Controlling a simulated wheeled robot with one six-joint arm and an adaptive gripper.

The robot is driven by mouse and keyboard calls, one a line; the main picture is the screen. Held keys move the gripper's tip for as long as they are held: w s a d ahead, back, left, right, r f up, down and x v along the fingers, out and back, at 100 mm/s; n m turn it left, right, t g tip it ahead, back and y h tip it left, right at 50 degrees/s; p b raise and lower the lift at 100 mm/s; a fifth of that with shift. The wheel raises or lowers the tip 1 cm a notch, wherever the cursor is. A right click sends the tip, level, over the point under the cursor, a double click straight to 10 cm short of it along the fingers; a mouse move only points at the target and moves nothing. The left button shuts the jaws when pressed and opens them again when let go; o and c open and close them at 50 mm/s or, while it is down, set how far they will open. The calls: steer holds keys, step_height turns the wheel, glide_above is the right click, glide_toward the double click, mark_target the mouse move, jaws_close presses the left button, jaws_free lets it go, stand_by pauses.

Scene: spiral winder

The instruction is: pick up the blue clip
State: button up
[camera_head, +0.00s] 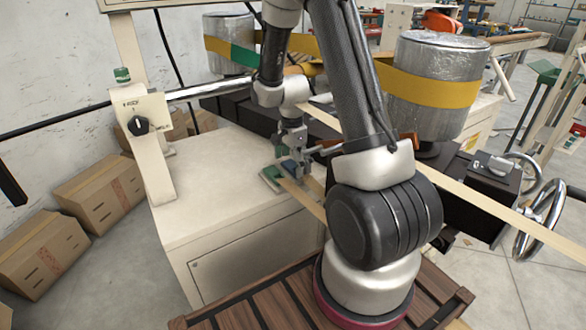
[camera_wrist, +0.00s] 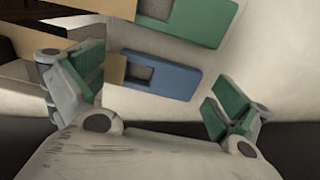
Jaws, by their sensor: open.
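The blue clip (camera_wrist: 178,84) shows in the wrist view between my open fingers, a little beyond their tips, with a beige strip (camera_wrist: 112,68) entering its left end. In the head view the blue clip (camera_head: 288,166) is a small patch on the machine's pale top, just below my gripper (camera_head: 291,153). My gripper (camera_wrist: 157,78) is open with green pads, and nothing is held. A green clip (camera_wrist: 204,20) sits next to the blue one, farther up in the wrist view, with its own strip. The exact gap between fingers and clip is hard to tell.
The pale machine cabinet (camera_head: 200,215) has clear top left of the clips. A post with a black knob (camera_head: 139,125) stands at left. A long beige strip (camera_head: 480,200) runs right toward a handwheel (camera_head: 540,218).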

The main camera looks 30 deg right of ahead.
mark_target(292, 167)
steer(key=c, duration=1)
steer(key=shift+o, duration=0.2)
step_height(292, 167, up, 10)
